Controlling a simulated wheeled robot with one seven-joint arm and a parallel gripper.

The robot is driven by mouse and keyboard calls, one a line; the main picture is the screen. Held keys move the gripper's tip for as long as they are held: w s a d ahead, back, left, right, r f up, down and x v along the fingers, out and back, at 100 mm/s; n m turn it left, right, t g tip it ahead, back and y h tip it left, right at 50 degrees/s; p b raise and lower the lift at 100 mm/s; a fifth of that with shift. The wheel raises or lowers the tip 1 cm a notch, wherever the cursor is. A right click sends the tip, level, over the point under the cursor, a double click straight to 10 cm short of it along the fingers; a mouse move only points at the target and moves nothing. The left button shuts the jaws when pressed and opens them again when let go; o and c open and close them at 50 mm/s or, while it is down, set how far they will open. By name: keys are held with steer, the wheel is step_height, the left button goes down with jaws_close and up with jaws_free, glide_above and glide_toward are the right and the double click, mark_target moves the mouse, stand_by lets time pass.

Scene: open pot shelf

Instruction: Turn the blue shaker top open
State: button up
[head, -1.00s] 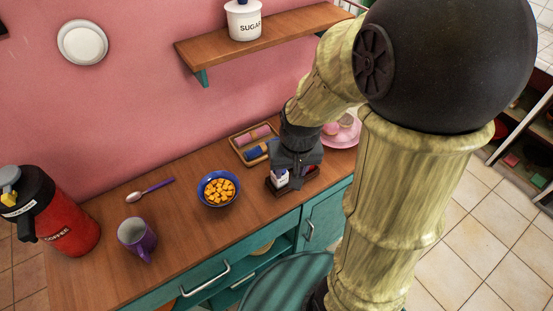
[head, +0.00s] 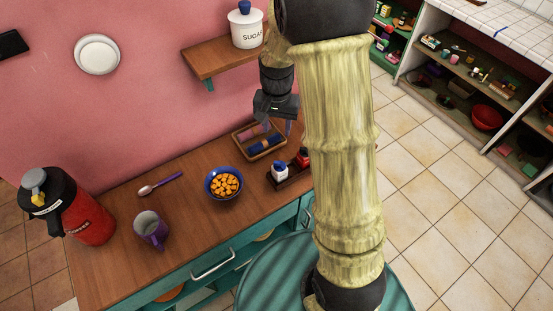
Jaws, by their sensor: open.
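The blue shaker (head: 280,173) is a small white pot with a blue top (head: 278,165). It stands upright in a small dark tray (head: 291,183) on the wooden counter, beside a red shaker (head: 302,158). My gripper (head: 277,127) is open and points down, with nothing between its fingers. In the picture it is above the shakers, in front of the basket with rolled cloths, and apart from the blue top. I cannot tell how far the top is turned at this size. My arm hides the counter's right end.
A blue bowl of orange cubes (head: 224,184), a purple mug (head: 151,229), a spoon (head: 160,184) and a red coffee flask (head: 86,217) stand to the left. The basket (head: 247,155) lies behind. A shelf (head: 213,59) with a sugar jar (head: 246,29) hangs close above my gripper.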

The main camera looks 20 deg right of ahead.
mark_target(277, 163)
step_height(277, 163, down, 16)
steer(key=p, duration=0.4)
steer(key=shift+f, duration=0.25)
jaws_close()
